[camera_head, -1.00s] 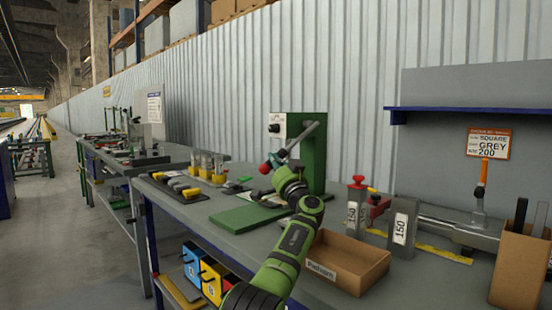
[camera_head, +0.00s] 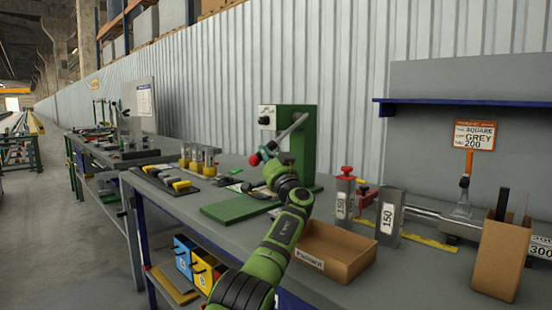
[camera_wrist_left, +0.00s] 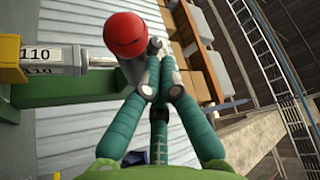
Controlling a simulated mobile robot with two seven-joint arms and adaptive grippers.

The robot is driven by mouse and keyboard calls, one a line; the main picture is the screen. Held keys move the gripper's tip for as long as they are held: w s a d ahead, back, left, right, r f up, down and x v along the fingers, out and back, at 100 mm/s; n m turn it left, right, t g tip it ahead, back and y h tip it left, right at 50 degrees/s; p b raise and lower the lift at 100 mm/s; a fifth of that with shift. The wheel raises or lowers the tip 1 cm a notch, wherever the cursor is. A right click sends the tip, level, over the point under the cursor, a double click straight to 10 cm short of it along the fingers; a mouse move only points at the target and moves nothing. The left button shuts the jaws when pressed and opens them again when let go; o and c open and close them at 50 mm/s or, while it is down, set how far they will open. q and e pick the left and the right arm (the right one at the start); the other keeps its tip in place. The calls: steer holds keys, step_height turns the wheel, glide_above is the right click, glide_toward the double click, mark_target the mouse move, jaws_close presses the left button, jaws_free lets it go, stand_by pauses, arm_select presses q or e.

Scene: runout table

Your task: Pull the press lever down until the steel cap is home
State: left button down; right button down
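The green press (camera_head: 300,150) stands on the bench with its grey lever (camera_head: 290,131) slanting down and left to a red knob (camera_head: 255,159). My left gripper (camera_head: 267,152) is at the lever just behind the knob. In the left wrist view, the red knob (camera_wrist_left: 127,35) is large, and the teal fingers (camera_wrist_left: 163,80) converge beside the lever shaft; whether they clamp it I cannot tell. A silver block marked 110 (camera_wrist_left: 52,58), with a yellow part (camera_wrist_left: 10,58), lines up with a steel rod. I cannot make out the cap's seating. My right gripper is out of view.
An open cardboard box (camera_head: 335,255) stands in front of the press, right of my left arm. Marked steel blocks (camera_head: 390,215) stand farther right. A dark tray with yellow-based pieces (camera_head: 165,180) lies left.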

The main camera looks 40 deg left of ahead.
arm_select(q)
steer(key=s+d, duration=0.5)
steer(key=d, duration=0.6)
steer(key=shift+d+f, duration=0.25)
steer(key=shift+d, duration=0.1)
steer(key=shift+s, duration=0.1)
